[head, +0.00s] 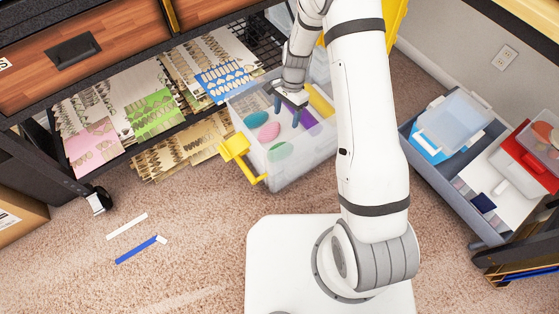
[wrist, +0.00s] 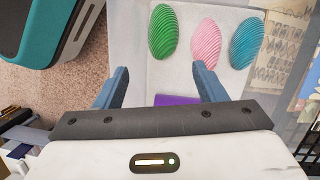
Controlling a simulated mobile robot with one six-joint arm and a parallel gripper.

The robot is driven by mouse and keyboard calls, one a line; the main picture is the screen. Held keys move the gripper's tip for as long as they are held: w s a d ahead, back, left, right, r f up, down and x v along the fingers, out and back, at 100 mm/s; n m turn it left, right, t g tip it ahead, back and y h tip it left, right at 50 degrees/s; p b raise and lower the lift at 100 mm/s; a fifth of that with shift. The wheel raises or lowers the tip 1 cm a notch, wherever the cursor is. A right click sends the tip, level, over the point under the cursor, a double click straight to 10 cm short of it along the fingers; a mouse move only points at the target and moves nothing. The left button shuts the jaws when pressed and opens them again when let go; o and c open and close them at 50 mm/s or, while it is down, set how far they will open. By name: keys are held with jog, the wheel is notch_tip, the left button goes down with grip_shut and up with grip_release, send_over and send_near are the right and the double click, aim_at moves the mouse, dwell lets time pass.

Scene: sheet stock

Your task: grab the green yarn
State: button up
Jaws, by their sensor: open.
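The green yarn (wrist: 164,33) is a ridged oval skein in the wrist view, lying at the left end of a row of three on a white surface. In the head view the green yarn (head: 280,151) shows through the wall of the clear bin (head: 308,166). The pink yarn (wrist: 203,42) and the teal yarn (wrist: 246,42) lie to its right. My gripper (wrist: 160,82) is open with nothing between its blue fingers. The green yarn appears ahead of the fingertips, apart from them. In the head view my gripper (head: 288,108) is over the bin.
A purple item (wrist: 178,100) shows between my fingers. The bin has a yellow latch (head: 238,160) on its left. A shelf of patterned sheets (head: 140,100) stands left of the bin. A grey bin (head: 440,195) with boxes stands right. Carpet (head: 190,225) is mostly clear.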

aim_at(282, 143)
jog(key=shift+m+g, duration=0.3)
jog(key=shift+m, duration=0.2)
jog(key=b+x, duration=0.1)
jog(key=x, duration=0.3)
jog(key=w+b+x, duration=0.1)
jog(key=x, duration=0.3)
jog(key=w+b+x, duration=0.1)
jog(key=x, duration=0.3)
jog(key=shift+f, duration=0.3)
jog(key=b+x, duration=0.3)
jog(key=x, duration=0.2)
jog(key=shift+s+a+f, duration=0.1)
jog(key=c, duration=0.6)
